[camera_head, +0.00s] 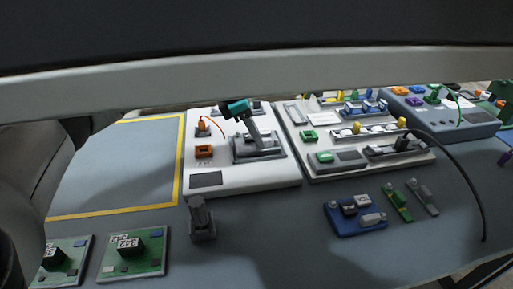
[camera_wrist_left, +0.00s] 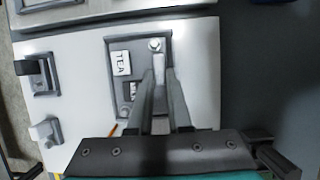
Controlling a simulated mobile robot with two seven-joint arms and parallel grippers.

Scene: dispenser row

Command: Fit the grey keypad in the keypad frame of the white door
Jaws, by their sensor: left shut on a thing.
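The white door (camera_head: 240,180) lies flat on the table; it also shows in the wrist view (camera_wrist_left: 82,65). My left gripper (camera_head: 254,138) reaches down over its middle, and its fingers (camera_wrist_left: 156,75) are shut. They are on what looks like the grey keypad (camera_head: 268,142), a dark grey plate with a white TEA label and a round silver button in the wrist view (camera_wrist_left: 115,80). The keypad is at the grey keypad frame (camera_head: 262,158); the fingers hide its middle, and I cannot tell whether it is fully seated. My right gripper is not in view.
A white panel (camera_head: 375,168) with several parts stands right of the door. A grey block with a post (camera_head: 202,220), a blue module (camera_head: 345,222) and green boards (camera_head: 145,265) lie in front. A yellow-edged area (camera_head: 120,160) at left is empty.

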